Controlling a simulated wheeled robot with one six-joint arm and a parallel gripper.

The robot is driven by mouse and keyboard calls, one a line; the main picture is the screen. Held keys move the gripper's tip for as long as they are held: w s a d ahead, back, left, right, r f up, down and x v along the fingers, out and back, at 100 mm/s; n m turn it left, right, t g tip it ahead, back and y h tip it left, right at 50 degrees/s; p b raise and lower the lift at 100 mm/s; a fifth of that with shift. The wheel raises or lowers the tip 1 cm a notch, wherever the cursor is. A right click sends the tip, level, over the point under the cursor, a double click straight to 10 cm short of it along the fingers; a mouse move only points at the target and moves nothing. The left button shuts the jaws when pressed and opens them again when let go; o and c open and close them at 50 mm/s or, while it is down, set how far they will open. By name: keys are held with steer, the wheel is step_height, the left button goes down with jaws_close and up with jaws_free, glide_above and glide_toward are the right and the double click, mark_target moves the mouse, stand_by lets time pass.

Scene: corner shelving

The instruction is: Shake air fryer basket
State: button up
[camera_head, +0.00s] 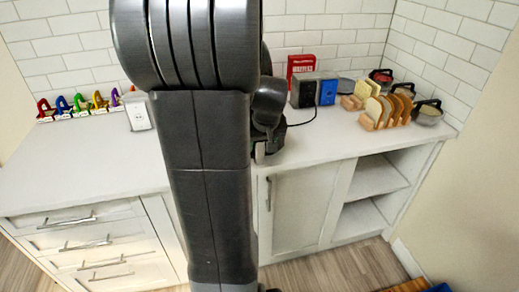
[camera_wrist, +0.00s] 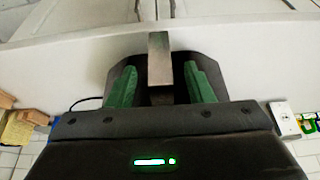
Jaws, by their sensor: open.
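In the wrist view, a dark body (camera_wrist: 195,60), which looks like the air fryer, stands on the white counter, partly hidden by my gripper. A grey-brown bar (camera_wrist: 159,58), which looks like its basket handle, points toward the camera. My gripper (camera_wrist: 160,80) is open, with one green-padded finger on each side of the bar. I cannot tell whether either pad touches it. In the head view my arm covers most of this spot, and the basket itself is hidden.
The white counter (camera_head: 80,160) is bare at left, with a white socket panel (camera_head: 139,115) and colourful figures (camera_head: 82,103) behind. A cabinet door (camera_head: 302,205) and drawers are below.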

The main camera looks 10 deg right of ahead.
steer(key=x, duration=0.4)
steer(key=shift+w+f, duration=0.25)
steer(key=shift+f, duration=0.1)
steer(key=shift+c, duration=0.5)
jaws_close()
steer(key=shift+w, duration=0.1)
